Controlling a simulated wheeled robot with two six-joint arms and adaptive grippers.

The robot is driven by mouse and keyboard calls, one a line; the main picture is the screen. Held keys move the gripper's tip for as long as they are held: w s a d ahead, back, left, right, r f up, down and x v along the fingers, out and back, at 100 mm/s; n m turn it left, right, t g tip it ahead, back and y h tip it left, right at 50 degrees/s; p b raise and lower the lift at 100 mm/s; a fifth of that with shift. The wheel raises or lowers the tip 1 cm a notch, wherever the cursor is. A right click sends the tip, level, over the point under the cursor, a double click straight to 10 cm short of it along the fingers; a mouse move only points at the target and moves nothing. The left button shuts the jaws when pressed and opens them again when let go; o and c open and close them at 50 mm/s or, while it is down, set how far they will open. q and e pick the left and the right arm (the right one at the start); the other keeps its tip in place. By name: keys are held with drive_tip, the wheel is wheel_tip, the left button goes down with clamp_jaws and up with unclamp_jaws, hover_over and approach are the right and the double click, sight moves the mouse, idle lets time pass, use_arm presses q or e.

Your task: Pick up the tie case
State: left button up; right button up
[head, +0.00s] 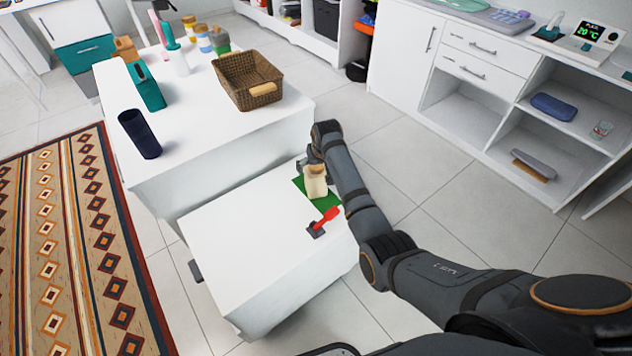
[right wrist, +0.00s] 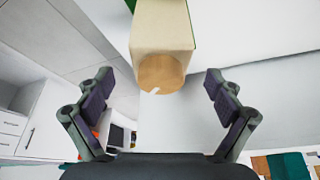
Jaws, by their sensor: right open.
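My right gripper (head: 307,168) is open beside a cream container with a wooden cap (head: 316,182), which stands on a green mat (head: 329,214) on the low white block. In the right wrist view the open fingers (right wrist: 160,80) are spread to either side of the cream container (right wrist: 162,28), with its round wooden end facing me. I cannot tell for certain which thing is the tie case. My left gripper is not in view.
A red-handled tool (head: 325,219) lies near the cream container. A wicker basket (head: 247,80), a teal holder (head: 146,87) and several bottles stand on the higher white table (head: 200,125). A white shelf unit (head: 470,95) lines the right. The low block's left top is clear.

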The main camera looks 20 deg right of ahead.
drive_tip(key=b+x, duration=0.1)
drive_tip(key=x, duration=0.3)
drive_tip(key=shift+s+f, duration=0.1)
drive_tip(key=shift+f, duration=0.2)
drive_tip(key=shift+r, duration=0.1)
drive_tip(key=c, duration=1.2)
drive_tip(key=shift+c, duration=0.9)
drive_tip(key=shift+r, duration=0.15)
